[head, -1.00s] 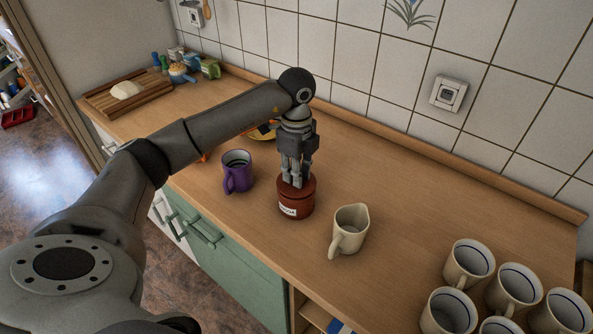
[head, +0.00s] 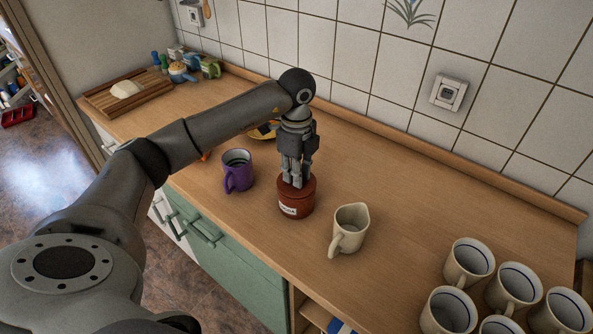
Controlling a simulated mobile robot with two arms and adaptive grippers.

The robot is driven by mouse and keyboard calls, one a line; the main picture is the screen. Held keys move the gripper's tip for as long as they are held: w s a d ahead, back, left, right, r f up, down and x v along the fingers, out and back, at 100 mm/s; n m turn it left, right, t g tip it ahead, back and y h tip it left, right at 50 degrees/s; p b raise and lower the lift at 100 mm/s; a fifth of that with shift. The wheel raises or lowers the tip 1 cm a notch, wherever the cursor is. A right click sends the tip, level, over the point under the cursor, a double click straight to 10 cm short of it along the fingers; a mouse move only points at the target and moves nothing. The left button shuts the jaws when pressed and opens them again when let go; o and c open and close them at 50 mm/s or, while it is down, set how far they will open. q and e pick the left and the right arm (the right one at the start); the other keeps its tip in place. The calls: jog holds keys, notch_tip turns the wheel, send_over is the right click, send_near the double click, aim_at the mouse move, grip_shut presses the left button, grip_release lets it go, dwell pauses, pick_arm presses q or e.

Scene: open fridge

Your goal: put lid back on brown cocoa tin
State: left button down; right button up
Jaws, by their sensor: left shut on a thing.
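The brown cocoa tin (head: 297,208) stands upright on the wooden counter, with a white label on its front. Its brown lid (head: 296,189) sits at the top of the tin, and I see no clear gap between them. My left gripper (head: 296,180) points straight down from above, its fingers shut on the lid's upper part. The fingers hide the middle of the lid. My right gripper is not in view.
A purple mug (head: 238,177) stands close left of the tin and a cream jug (head: 349,231) close right. Several white mugs (head: 468,262) crowd the lower right. A yellow item (head: 264,131) lies partly behind my arm. A cutting board (head: 128,94) with dough is far left. The tiled wall bounds the back.

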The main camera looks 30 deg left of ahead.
pick_arm(q)
jog(key=c, duration=1.3)
grip_release()
jog(key=shift+o, duration=0.7)
jog(key=o, duration=0.4)
jog(key=shift+r+p, duration=0.55)
jog(key=shift+r, duration=0.2)
jog(key=shift+r+p, duration=2.05)
jog(key=shift+r, duration=0.75)
